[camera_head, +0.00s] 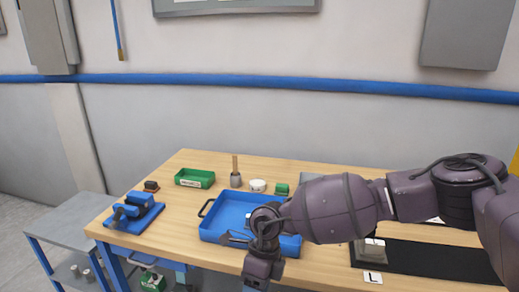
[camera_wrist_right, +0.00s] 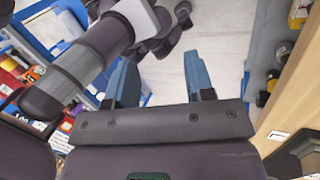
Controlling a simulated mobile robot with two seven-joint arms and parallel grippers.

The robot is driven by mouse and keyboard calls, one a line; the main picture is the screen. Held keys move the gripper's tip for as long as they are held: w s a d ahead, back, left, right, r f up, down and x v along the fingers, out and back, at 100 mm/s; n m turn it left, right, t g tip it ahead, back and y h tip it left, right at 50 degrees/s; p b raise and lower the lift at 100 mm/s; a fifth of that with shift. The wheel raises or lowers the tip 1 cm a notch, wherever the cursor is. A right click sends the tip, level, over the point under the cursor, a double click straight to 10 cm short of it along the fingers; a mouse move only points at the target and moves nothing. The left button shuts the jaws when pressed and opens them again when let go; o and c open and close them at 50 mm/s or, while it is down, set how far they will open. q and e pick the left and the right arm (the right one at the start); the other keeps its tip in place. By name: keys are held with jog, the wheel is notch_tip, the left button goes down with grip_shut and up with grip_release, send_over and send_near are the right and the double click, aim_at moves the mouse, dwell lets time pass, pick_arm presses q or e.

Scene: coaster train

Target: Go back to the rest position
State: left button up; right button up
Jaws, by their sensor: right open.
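My right arm reaches in from the right in the head view, across the front of the wooden table (camera_head: 180,240). Its wrist is in front of the blue tray (camera_head: 212,222), hiding part of the tray. The right hand hangs down at the table's front edge, its fingertips not clear in that view. In the right wrist view the right gripper (camera_wrist_right: 160,57) has its two blue fingers apart with nothing between them; pale floor shows beyond. My left gripper is in neither view.
On the table stand a green bin (camera_head: 195,178), a brush in a holder (camera_head: 236,180), a white round item (camera_head: 258,186) and a blue tool (camera_head: 130,209) on a blue base. A black mat (camera_head: 435,262) lies at right. A grey side table (camera_head: 65,220) stands left.

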jog(key=s+a+r+m+g+y, duration=0.1)
jog(key=s+a+r+y, duration=0.15)
jog(key=a, duration=0.25)
jog(key=s+a+r+m+y, duration=0.1)
jog(key=a+r+y, duration=0.1)
jog(key=a+y, duration=0.15)
jog(key=a+r+m+t+y, duration=0.3)
jog(key=a+r+m+y, duration=0.55)
jog(key=r+y, duration=0.2)
jog(key=w+d+f+m+t+h, duration=0.15)
jog(key=w+d+m+t, duration=0.35)
jog(key=d+m+t, duration=0.55)
jog(key=w+d+f+m+t+h, duration=0.1)
jog(key=w+d+m+t+h, duration=0.35)
jog(key=m, duration=0.85)
jog(key=d+f+m+t+h, duration=0.3)
jog(key=d+f+m+h, duration=0.45)
jog(key=d, duration=0.55)
jog(key=s+d+f+m+g+h, duration=0.1)
jog(key=s+d+f+m+h, duration=0.3)
jog(key=s+d+f, duration=0.7)
jog(key=s+d+f+m+g, duration=0.1)
jog(key=s+d+f, duration=0.2)
jog(key=s+f, duration=0.2)
jog(key=s+d+f+m+g+h, duration=0.1)
jog(key=s+d+f+m+g, duration=0.1)
jog(key=s+f, duration=0.4)
jog(key=shift+s+d+f, duration=0.2)
jog(key=shift+s+d, duration=0.3)
jog(key=shift+d, duration=0.25)
